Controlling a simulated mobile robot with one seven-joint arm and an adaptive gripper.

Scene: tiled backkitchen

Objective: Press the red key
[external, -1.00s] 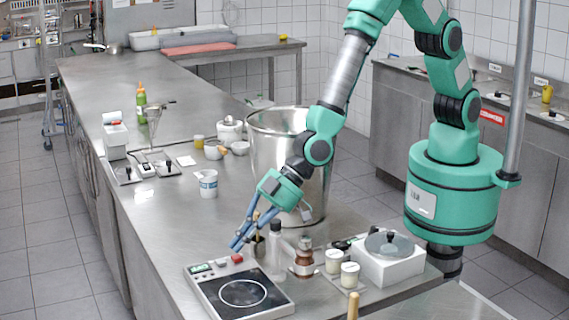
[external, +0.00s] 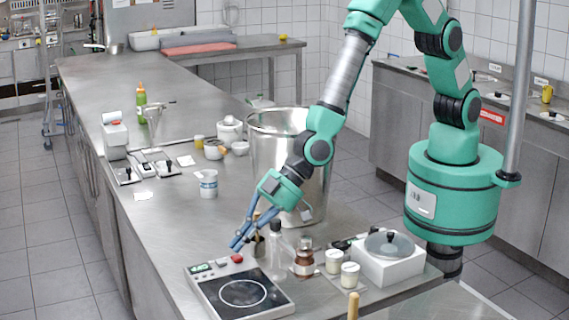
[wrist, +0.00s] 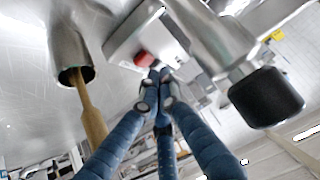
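The red key (external: 237,259) sits on the back edge of a flat white device (external: 240,289) with a black top and a ring mark. The device stands at the near end of the steel counter. My gripper (external: 235,247) has blue fingers that reach down and left, with the tips just above the red key. In the wrist view the red key (wrist: 145,59) shows just beyond the fingertips (wrist: 156,76), which are together with nothing between them. I cannot tell whether the tips touch the key.
A metal pot with a wooden-handled tool (external: 258,242), a clear bottle (external: 276,255) and a brown-topped jar (external: 304,262) stand close right of my fingers. A large steel bucket (external: 262,150) is behind. The counter left of the device is clear.

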